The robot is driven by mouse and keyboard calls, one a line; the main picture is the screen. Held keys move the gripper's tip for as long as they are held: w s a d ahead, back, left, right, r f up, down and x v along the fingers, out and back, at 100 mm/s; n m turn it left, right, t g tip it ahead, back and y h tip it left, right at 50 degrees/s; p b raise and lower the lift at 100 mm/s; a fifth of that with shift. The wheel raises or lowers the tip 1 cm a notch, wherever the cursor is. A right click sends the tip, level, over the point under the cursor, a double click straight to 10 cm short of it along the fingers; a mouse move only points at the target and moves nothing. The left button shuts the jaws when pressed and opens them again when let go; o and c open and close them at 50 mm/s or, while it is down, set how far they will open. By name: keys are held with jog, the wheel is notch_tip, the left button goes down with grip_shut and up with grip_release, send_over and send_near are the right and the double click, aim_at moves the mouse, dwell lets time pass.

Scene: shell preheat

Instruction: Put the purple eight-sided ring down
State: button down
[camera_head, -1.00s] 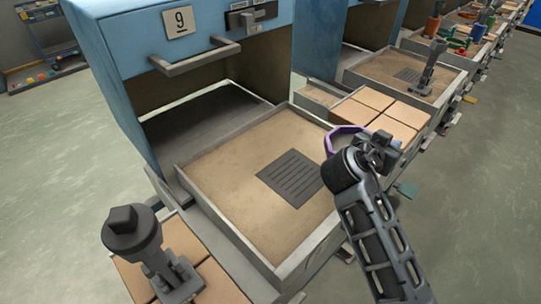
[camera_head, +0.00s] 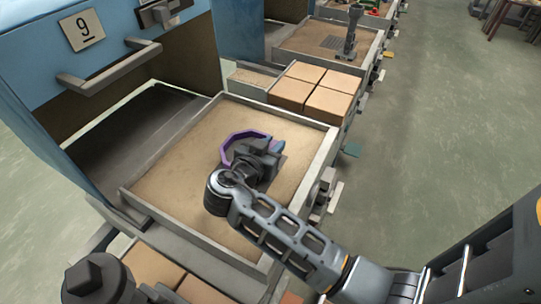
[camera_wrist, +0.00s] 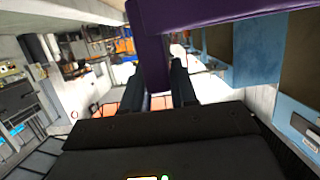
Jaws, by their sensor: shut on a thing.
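The purple eight-sided ring (camera_head: 234,143) shows in the head view over the sandy tray (camera_head: 181,177) of the station marked 9. My gripper (camera_head: 262,160) is shut on the ring's near side. My gripper and wrist hide part of the ring and most of the dark slotted grate under them. In the wrist view the purple ring (camera_wrist: 159,50) runs down between the two dark fingers (camera_wrist: 164,88) and fills the top. I cannot tell whether the ring touches the tray floor.
The blue cabinet (camera_head: 60,50) with a handle and open cavity stands behind the tray at left. Several tan blocks (camera_head: 333,102) sit on the ledge beyond the tray. A dark knobbed post (camera_head: 92,285) stands at bottom left. Grey walls rim the tray; its left part is bare.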

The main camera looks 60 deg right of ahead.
jog(key=shift+w+a+f, duration=0.1)
jog(key=shift+a+f, duration=0.05)
jog(key=shift+f, duration=1.95)
jog(key=c, duration=0.9)
grip_release()
jog(key=shift+a, duration=0.1)
jog(key=b+v, duration=0.1)
jog(key=v, duration=1.1)
